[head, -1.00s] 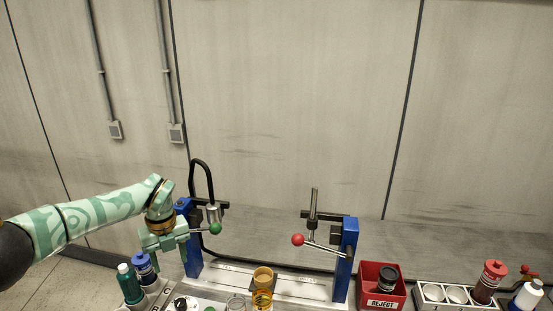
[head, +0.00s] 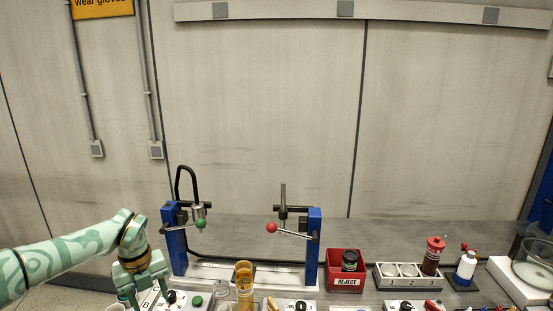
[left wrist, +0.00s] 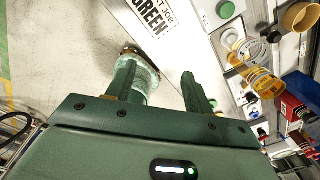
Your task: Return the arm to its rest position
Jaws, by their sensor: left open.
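My left arm comes in from the left in the head view. Its green gripper (head: 146,284) hangs over the left end of the bench, just left of a black knob. In the left wrist view the gripper's two fingers (left wrist: 160,92) are spread apart with nothing between them. Beyond them are the floor, the bench edge and a white panel (left wrist: 160,30) with the word GREEN. My right gripper is not in view.
A pump stand with blue posts (head: 312,250) and levers with green (head: 201,224) and red (head: 271,227) knobs stands at the centre. An amber container (head: 244,285) is in front. A red REJECT bin (head: 345,284) and a numbered rack (head: 408,283) stand to the right.

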